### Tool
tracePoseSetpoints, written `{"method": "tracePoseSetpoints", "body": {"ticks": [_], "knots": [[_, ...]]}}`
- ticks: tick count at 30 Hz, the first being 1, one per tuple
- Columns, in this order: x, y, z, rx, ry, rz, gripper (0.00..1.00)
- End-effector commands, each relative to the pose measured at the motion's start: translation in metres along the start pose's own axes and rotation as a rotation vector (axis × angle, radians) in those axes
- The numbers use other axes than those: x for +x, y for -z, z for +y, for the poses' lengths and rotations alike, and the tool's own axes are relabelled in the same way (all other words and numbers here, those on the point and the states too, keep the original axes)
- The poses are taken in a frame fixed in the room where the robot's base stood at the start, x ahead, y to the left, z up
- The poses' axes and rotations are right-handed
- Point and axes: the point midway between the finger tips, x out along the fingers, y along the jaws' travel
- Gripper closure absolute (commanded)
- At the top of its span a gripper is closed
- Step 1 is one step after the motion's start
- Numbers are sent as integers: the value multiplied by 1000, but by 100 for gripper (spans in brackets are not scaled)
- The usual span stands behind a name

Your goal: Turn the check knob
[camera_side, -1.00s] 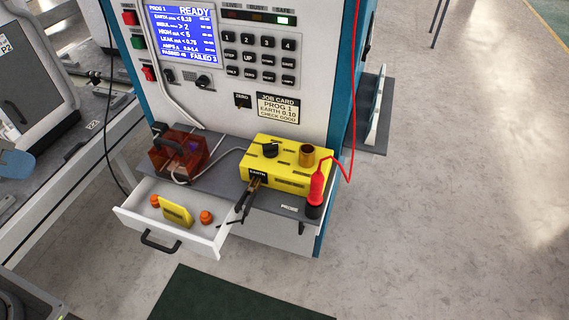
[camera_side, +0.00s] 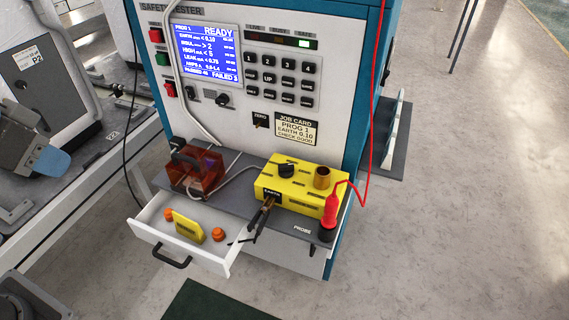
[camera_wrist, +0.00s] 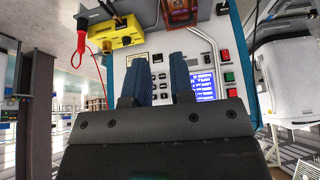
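A yellow box (camera_side: 300,187) marked EARTH stands on the grey shelf. A black knob (camera_side: 287,170) and a copper post (camera_side: 322,177) are on its top; the knob's lettering is too small to read. Another black knob (camera_side: 223,100) is on the tester panel below the screen. The yellow box hangs upside down at the top of the wrist view (camera_wrist: 115,30). My gripper (camera_wrist: 157,80) shows two blue fingers apart with nothing between them. In the side view my gripper (camera_side: 50,162) is at the far left, well away from the box.
A red probe (camera_side: 331,208) stands in a black holder at the shelf's right. A dark clip (camera_side: 265,212) is at the box's left front. A clear orange box (camera_side: 202,170) stands left. An open white drawer (camera_side: 208,253) holds a yellow piece and orange knobs. The screen (camera_side: 205,54) reads READY.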

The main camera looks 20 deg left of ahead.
Motion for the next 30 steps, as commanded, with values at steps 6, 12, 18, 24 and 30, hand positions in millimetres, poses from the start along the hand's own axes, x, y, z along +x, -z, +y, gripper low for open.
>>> {"method": "tracePoseSetpoints", "body": {"ticks": [6,12,18,24,30], "knots": [[16,78,17,181,-78,-47,57],[55,148,40,360,-159,-73,57],[115,204,69,536,-244,-88,57],[192,240,102,708,-329,-92,57],[259,253,129,839,-396,-84,57]]}}
